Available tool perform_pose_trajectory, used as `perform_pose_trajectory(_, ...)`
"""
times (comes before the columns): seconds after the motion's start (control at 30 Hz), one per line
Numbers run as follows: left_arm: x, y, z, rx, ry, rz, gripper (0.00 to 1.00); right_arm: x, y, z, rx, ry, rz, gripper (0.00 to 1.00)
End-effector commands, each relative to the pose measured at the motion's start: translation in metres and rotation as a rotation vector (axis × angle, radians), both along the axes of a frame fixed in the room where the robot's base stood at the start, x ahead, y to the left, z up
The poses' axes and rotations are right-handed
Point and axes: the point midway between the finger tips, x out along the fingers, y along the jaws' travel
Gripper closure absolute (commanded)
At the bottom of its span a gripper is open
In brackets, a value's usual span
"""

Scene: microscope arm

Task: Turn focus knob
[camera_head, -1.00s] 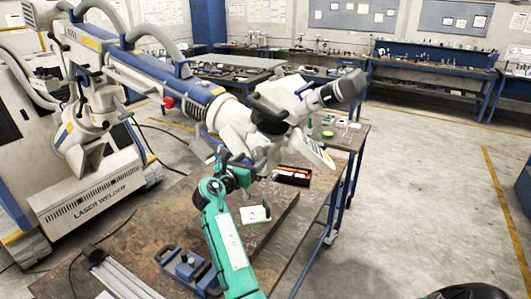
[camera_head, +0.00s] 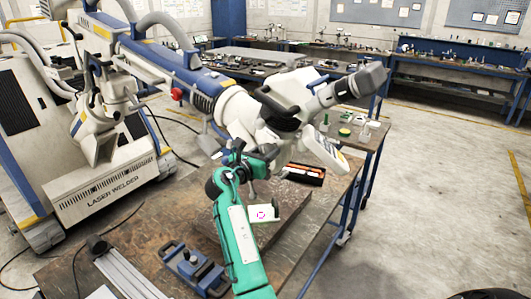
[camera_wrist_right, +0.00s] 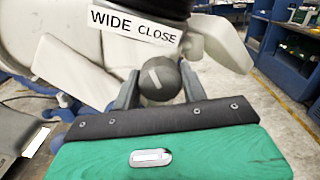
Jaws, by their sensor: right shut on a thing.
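The microscope arm (camera_head: 215,95) of the laser welder reaches over the workbench, with its dark eyepiece (camera_head: 350,87) pointing right. In the right wrist view, a round dark grey focus knob (camera_wrist_right: 160,80) with a pale line mark sits between the two fingers of my right gripper (camera_wrist_right: 160,88). The gripper is shut on the knob, with one finger on each side. A label reading "WIDE CLOSE" (camera_wrist_right: 135,24) is just above the knob. In the head view my right gripper (camera_head: 262,155) is at the underside of the microscope head, and the knob is hidden there. My left gripper is not in view.
The wooden workbench (camera_head: 150,240) lies below the arm. The floor (camera_head: 440,190) to the right is open.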

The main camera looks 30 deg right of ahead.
Motion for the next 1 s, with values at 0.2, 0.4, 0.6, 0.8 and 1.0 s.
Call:
perform_pose_trajectory(0.2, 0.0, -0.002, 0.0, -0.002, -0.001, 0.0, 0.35, 0.0, 0.0, 0.0, 0.005, -0.011, 0.0, 0.79)
perform_pose_trajectory(0.4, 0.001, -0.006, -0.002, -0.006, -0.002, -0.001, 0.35, 0.0, -0.001, -0.001, 0.031, -0.077, 0.0, 0.79)
perform_pose_trajectory(0.6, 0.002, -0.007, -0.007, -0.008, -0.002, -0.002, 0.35, 0.0, -0.001, -0.001, 0.085, -0.204, 0.0, 0.79)
perform_pose_trajectory(0.8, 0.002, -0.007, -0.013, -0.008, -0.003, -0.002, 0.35, 0.0, -0.001, -0.002, 0.142, -0.345, -0.001, 0.79)
perform_pose_trajectory(1.0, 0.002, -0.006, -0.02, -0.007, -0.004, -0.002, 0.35, 0.0, -0.001, -0.002, 0.191, -0.464, 0.0, 0.79)
